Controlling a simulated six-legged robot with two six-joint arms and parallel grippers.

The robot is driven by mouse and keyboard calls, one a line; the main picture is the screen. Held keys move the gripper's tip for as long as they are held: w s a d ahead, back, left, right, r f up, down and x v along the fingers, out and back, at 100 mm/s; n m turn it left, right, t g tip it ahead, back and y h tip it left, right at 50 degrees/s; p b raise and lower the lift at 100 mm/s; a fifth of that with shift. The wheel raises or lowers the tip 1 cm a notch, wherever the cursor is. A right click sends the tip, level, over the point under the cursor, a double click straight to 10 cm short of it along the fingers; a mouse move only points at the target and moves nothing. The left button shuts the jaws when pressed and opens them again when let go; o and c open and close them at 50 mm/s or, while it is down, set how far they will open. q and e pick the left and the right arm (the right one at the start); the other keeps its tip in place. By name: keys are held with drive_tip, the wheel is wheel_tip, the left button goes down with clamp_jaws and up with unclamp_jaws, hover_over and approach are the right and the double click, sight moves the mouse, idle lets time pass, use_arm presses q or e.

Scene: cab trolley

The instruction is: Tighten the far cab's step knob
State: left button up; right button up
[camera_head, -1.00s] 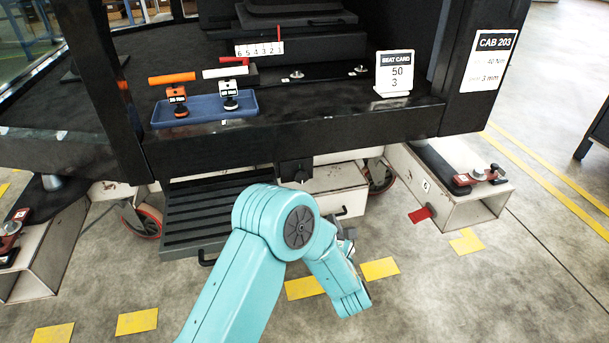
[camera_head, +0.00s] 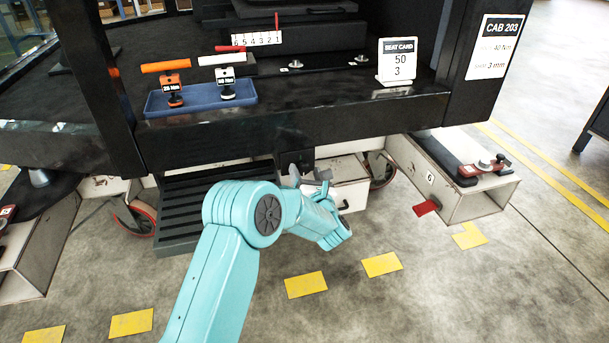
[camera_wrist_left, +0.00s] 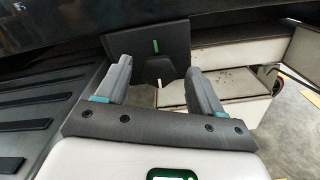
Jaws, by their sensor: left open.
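The step knob (camera_wrist_left: 156,70) is a small dark knob on a black plate (camera_wrist_left: 175,42) under the cab's front edge, beside the ribbed black step (camera_head: 200,212). In the left wrist view a green mark shows on the plate above the knob and a small white mark below it. My left gripper (camera_wrist_left: 157,78) is open, with one finger on each side of the knob in that view. I cannot tell whether either finger touches it. In the head view the left gripper (camera_head: 308,180) is just below the cab edge, partly hiding the plate. My right gripper is not in view.
On the cab floor, a blue tray (camera_head: 200,112) holds an orange-topped tool (camera_head: 173,88) and a white-topped tool (camera_head: 226,84). A seat card (camera_head: 397,62) stands to the right. A beam with a red tag (camera_head: 427,207) extends right. Open floor lies in front.

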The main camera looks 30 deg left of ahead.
use_arm(q)
drive_tip(key=shift+x, duration=0.8)
drive_tip(key=c, duration=1.1)
